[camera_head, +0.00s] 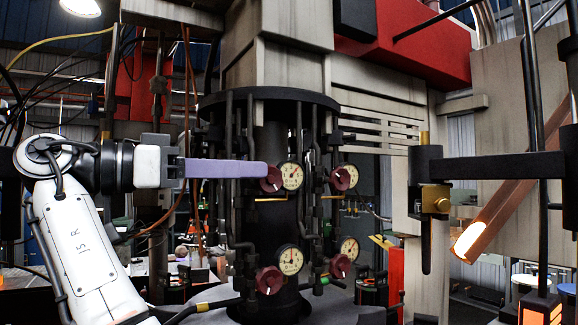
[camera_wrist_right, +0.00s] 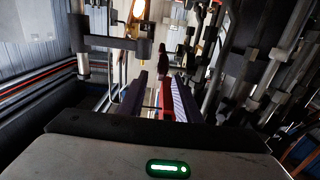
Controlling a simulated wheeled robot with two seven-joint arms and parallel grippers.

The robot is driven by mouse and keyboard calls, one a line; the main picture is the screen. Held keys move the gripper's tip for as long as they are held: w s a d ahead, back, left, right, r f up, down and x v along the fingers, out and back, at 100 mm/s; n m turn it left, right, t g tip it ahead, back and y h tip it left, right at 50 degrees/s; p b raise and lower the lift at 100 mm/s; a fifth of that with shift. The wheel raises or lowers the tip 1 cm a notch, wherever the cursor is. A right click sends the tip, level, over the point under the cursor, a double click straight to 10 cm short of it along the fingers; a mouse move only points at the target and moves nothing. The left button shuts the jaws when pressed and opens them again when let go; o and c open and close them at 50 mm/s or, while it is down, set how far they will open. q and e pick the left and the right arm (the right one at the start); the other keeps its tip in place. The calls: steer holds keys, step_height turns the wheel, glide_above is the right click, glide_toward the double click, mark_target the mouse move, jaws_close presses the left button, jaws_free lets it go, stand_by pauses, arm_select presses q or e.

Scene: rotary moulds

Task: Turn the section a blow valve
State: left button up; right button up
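Several dark red round valve knobs with white dial gauges are on the dark column in the head view. They are the upper left knob (camera_head: 272,179), upper right knob (camera_head: 344,178), lower left knob (camera_head: 269,280) and lower right knob (camera_head: 340,266). I cannot read which one is section a blow. My right gripper (camera_head: 264,170) has long purple fingers, and their tips are at the upper left knob, overlapping its left edge. In the right wrist view, the two fingers (camera_wrist_right: 163,82) stand apart with a red part (camera_wrist_right: 166,100) between them, nearer the right finger. My left gripper is not in view.
The upper left gauge (camera_head: 292,176) is just right of the fingertips. Vertical dark pipes (camera_head: 249,130) run close around the knobs. A black bracket with a brass block (camera_head: 436,199) juts in from the right. A glowing orange-tipped bar (camera_head: 470,238) slants beside it.

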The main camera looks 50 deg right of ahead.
mark_target(280, 172)
steer(key=x, duration=0.9)
steer(key=shift+w+f, duration=0.1)
steer(key=shift+f, duration=0.1)
jaws_close()
